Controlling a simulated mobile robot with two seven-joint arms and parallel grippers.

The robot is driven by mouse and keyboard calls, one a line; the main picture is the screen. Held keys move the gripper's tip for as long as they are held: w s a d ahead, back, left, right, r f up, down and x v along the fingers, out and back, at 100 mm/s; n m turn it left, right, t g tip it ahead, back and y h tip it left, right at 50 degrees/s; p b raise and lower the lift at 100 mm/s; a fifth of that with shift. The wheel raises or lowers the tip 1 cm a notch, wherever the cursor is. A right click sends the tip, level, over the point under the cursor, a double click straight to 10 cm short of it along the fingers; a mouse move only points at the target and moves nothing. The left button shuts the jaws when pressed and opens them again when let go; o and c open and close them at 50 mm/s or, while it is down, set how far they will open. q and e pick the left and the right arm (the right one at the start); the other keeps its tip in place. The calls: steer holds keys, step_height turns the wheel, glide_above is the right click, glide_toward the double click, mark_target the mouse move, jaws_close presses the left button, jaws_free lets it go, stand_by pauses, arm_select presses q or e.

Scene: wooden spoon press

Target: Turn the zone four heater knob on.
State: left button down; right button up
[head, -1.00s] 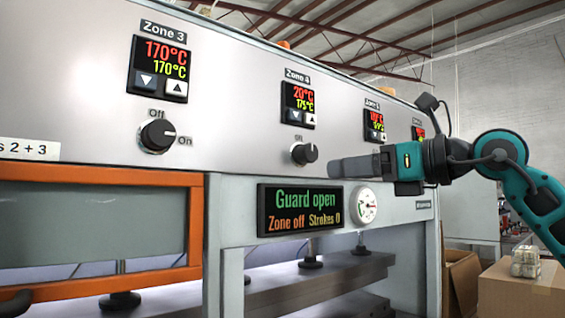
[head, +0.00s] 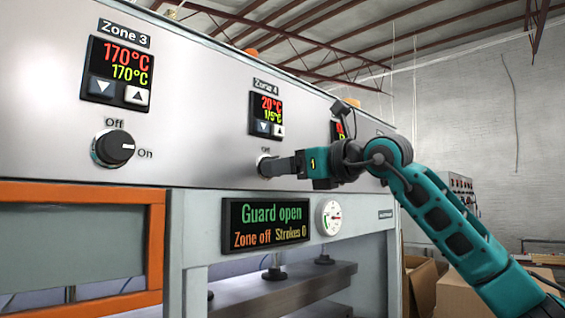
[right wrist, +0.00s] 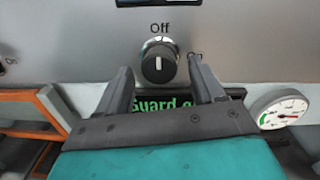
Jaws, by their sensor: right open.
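The zone four heater knob (head: 262,164) sits on the press's grey panel below the Zone 4 display (head: 266,114), which reads 20°C over 175°C. In the right wrist view the black knob (right wrist: 159,65) has its white mark pointing up to "Off". My right gripper (head: 272,167) reaches in from the right, its fingers at the knob and partly hiding it. In the wrist view its open fingers (right wrist: 162,76) stand left and right just below the knob, with gaps at both sides. Contact is not visible. My left gripper is not in view.
The Zone 3 knob (head: 113,148) is to the left, turned to "On". Below are a status screen (head: 265,224) reading "Guard open, Zone off, Strokes 0" and a round gauge (head: 328,217). An orange-framed guard (head: 155,240) is at lower left.

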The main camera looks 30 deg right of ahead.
steer(key=shift+w+a, duration=0.25)
steer(key=shift+w, duration=0.35)
steer(key=c, duration=1.1)
